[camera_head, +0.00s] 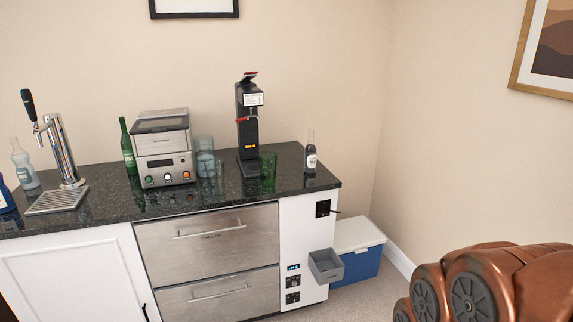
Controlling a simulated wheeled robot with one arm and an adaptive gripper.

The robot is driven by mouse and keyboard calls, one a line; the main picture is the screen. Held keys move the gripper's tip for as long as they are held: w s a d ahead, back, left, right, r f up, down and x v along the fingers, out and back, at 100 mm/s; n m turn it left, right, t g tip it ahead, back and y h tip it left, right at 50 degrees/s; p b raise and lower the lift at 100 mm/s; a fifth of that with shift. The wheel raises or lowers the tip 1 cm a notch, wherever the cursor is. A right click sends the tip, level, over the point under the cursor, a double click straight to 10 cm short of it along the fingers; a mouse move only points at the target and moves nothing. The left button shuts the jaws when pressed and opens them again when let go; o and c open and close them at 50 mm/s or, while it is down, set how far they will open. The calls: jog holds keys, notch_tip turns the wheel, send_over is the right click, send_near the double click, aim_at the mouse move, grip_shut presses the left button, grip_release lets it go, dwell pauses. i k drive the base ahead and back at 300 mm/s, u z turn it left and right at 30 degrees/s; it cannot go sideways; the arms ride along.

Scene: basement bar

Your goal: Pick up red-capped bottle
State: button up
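I cannot make out a red cap on any bottle here. A small dark bottle with a white label (310,158) stands upright at the right end of the black counter (224,196); its cap colour is unclear. A tall green bottle (128,148) stands left of the steel machine. A clear bottle with a pale label (24,166) stands at the far left, and a blue bottle (5,196) is cut off by the left edge. My gripper is not in view; copper-coloured arm parts, which look like mine, fill the lower right corner.
A beer tap (62,150), a steel machine (165,158), glasses (205,158) and a black dispenser (248,125) share the counter. A green glass (268,172) is between dispenser and dark bottle. A grey bin (326,267) and blue-white cooler (358,258) are at the cabinet's right.

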aim_at(310, 150)
jog(key=u, duration=0.5)
jog(key=i, duration=0.5)
jog(key=u, duration=0.75)
jog(key=i, duration=1.5)
jog(key=z, duration=0.7)
